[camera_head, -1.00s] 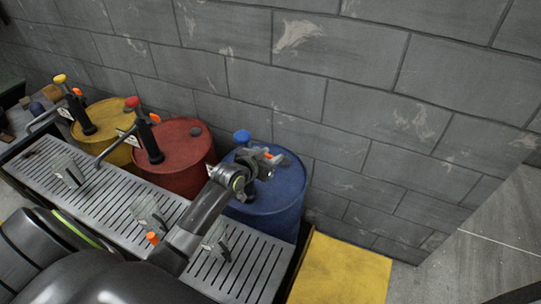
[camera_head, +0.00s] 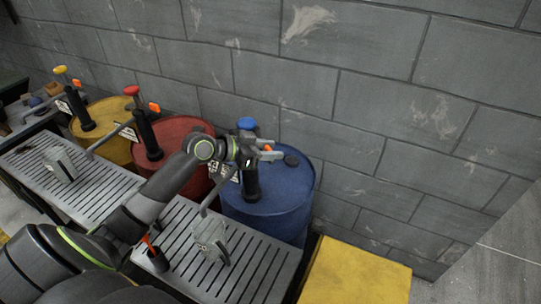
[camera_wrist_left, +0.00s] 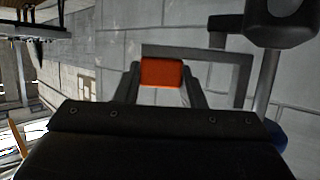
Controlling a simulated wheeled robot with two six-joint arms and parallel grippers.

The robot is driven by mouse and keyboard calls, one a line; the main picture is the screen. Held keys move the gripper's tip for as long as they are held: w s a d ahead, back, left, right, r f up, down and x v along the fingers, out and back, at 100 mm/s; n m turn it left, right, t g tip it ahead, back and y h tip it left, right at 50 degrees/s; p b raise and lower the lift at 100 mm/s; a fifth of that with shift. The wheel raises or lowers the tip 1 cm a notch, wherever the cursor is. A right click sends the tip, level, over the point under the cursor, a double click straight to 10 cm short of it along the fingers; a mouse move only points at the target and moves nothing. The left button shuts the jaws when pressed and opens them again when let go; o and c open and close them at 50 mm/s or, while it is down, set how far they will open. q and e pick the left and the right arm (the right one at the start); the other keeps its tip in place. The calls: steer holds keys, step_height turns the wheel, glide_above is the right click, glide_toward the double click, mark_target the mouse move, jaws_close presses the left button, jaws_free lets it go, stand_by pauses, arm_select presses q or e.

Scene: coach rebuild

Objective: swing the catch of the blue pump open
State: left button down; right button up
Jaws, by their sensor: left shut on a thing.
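The blue pump has a blue knob (camera_head: 247,123) and a black upright body (camera_head: 252,184); it stands on the blue drum (camera_head: 268,210). Its orange catch (camera_head: 267,148) shows just right of the pump's top. My left gripper (camera_head: 270,155) reaches across the pump from the left and is shut on the catch. In the left wrist view the orange catch (camera_wrist_left: 162,73) sits between the two fingers. The gripper and wrist hide part of the pump's upper body. My right gripper is not in view.
Red (camera_head: 183,135) and yellow (camera_head: 103,113) drums with similar pumps stand to the left. A slotted metal grate (camera_head: 245,262) with grey containers (camera_head: 210,238) runs in front. A block wall (camera_head: 400,130) rises close behind. A yellow box (camera_head: 355,275) stands at right.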

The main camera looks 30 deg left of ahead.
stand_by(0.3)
arm_select(q)
steer(key=c, duration=0.9)
jaws_free()
steer(key=shift+p+v, duration=2.1)
steer(key=shift+v, duration=6.6)
